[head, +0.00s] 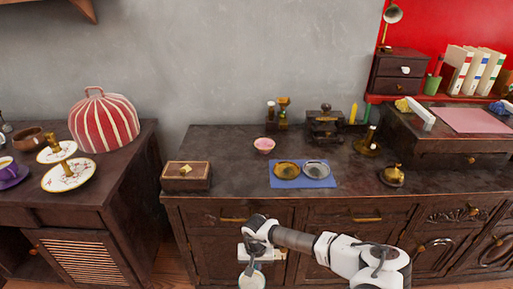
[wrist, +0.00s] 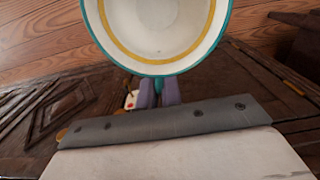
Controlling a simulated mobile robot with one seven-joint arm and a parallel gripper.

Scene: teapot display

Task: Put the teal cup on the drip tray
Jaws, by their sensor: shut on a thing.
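The teal cup is white inside with a yellow ring and a teal rim; it fills the top middle of the wrist view (wrist: 155,30). My gripper (wrist: 158,94) is shut on its near side. In the head view the cup (head: 251,280) hangs below my gripper (head: 252,268) at the bottom edge, in front of the cabinet and below its top. Part of the cup is cut off there. A flat blue tray or mat (head: 304,182) lies on the cabinet top, bearing a gold dish and a silver dish. I cannot tell whether it is the drip tray.
On the cabinet top (head: 235,187) stand a wooden box (head: 187,177), a pink bowl (head: 264,145), a dark machine (head: 325,125) and a brass bell-like piece (head: 392,176). Bare top shows left and right of the blue piece. A left-hand cabinet holds a striped cosy (head: 104,122).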

